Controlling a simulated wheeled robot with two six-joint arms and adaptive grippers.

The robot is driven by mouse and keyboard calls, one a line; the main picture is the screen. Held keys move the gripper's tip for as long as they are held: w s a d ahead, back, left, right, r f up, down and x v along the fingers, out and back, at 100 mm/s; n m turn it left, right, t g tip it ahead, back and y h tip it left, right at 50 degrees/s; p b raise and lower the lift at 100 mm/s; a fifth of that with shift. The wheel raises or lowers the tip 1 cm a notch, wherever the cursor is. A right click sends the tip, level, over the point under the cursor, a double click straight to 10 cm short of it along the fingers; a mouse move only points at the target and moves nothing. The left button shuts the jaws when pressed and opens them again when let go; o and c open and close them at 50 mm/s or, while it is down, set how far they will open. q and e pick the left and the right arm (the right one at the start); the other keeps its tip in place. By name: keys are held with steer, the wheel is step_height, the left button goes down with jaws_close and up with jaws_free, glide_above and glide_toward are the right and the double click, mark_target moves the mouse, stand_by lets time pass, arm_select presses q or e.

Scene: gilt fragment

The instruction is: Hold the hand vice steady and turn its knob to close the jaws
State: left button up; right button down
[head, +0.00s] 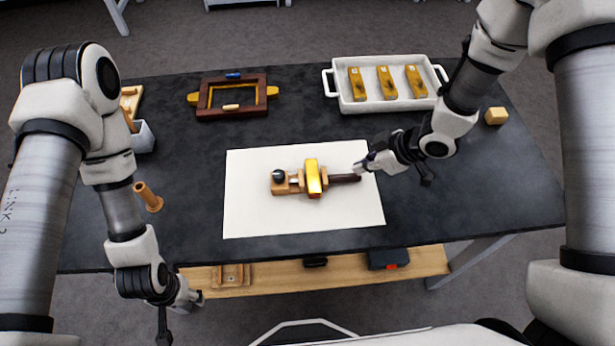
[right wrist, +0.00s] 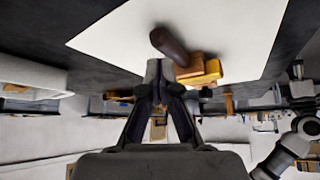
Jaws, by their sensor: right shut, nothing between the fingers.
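The hand vice (head: 296,186) lies on a white sheet (head: 250,215) in the middle of the table. It has a wooden body, a dark knob (head: 278,176) at its left end and a dark brown handle (head: 345,178) at its right. A gold piece (head: 313,174) sits across its jaws. My right gripper (head: 363,167) is shut and empty beside the handle's right end; in the right wrist view the handle (right wrist: 170,44) is just beyond the fingertips (right wrist: 160,72). My left gripper (head: 194,298) is low in front of the table edge; its fingers are too small to judge.
A white tray (head: 340,92) with gold pieces stands at the back right. A dark red frame (head: 205,108) lies at the back left. A wooden peg (head: 148,196) and white container (head: 143,138) are at the left, a yellow block (head: 496,116) at the right. A shelf (head: 345,272) runs below.

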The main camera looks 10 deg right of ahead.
steer(key=shift+f+b, duration=0.45)
steer(key=shift+f, duration=0.3)
steer(key=shift+s, duration=0.15)
stand_by(3.4)
